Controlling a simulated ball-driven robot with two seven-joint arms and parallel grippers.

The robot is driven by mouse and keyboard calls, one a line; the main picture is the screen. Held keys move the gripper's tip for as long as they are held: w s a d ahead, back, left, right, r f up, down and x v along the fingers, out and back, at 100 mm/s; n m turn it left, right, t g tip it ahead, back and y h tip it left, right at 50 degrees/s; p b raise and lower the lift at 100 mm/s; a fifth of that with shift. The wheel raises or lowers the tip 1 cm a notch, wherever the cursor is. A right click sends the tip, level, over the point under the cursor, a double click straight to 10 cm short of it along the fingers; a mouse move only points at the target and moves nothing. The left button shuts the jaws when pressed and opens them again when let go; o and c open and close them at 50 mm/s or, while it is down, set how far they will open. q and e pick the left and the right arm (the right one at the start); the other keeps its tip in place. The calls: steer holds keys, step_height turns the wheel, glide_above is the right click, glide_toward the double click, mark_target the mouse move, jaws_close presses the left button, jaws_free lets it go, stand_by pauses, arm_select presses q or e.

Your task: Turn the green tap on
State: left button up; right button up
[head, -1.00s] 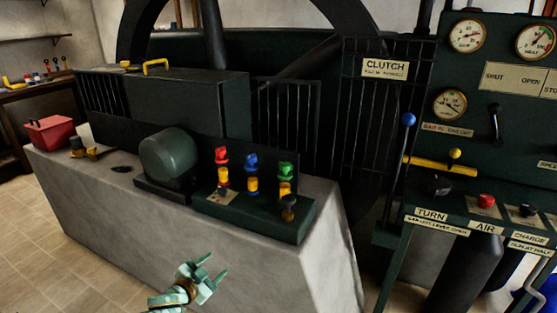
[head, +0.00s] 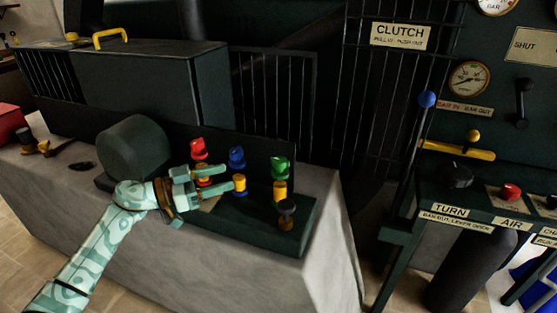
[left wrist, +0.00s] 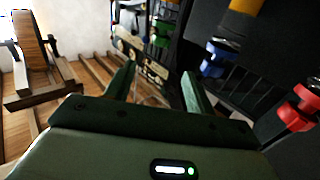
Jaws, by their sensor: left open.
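The green tap (head: 281,167) is the rightmost of three coloured taps on a dark green panel on the stone block. Below its green handle is a yellow body. It also shows in the left wrist view (left wrist: 162,30), beyond my fingers. My left gripper (head: 232,175) is open and empty, its fingers pointing right towards the green tap, with a gap between them. The fingers pass in front of the blue tap's (head: 237,157) lower part. In the left wrist view my gripper (left wrist: 160,84) has its jaws apart. My right gripper is not in view.
The red tap (head: 198,148) stands left of the blue one. A dark knob (head: 287,208) sits in front of the green tap. A dark rounded housing (head: 135,148) is left of the taps. A blue-knobbed lever (head: 427,100) and control stand are at right.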

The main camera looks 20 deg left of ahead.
mark_target(280, 159)
arm_select(q)
steer(key=b+x, duration=0.2)
steer(key=x, duration=0.5)
steer(key=b+x, duration=0.3)
steer(key=x, duration=0.5)
steer(key=shift+w+f, duration=0.2)
steer(key=shift+f, duration=0.05)
steer(key=shift+w+d, duration=0.15)
steer(key=shift+d, duration=0.1)
steer(key=shift+w+d+r, duration=0.1)
steer(key=shift+w+r, duration=0.05)
steer(key=shift+r, duration=0.05)
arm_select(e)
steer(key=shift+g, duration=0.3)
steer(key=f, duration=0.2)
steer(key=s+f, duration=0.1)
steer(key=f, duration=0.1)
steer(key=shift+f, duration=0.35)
arm_select(q)
steer(key=c, duration=0.9)
steer(key=shift+c, duration=0.2)
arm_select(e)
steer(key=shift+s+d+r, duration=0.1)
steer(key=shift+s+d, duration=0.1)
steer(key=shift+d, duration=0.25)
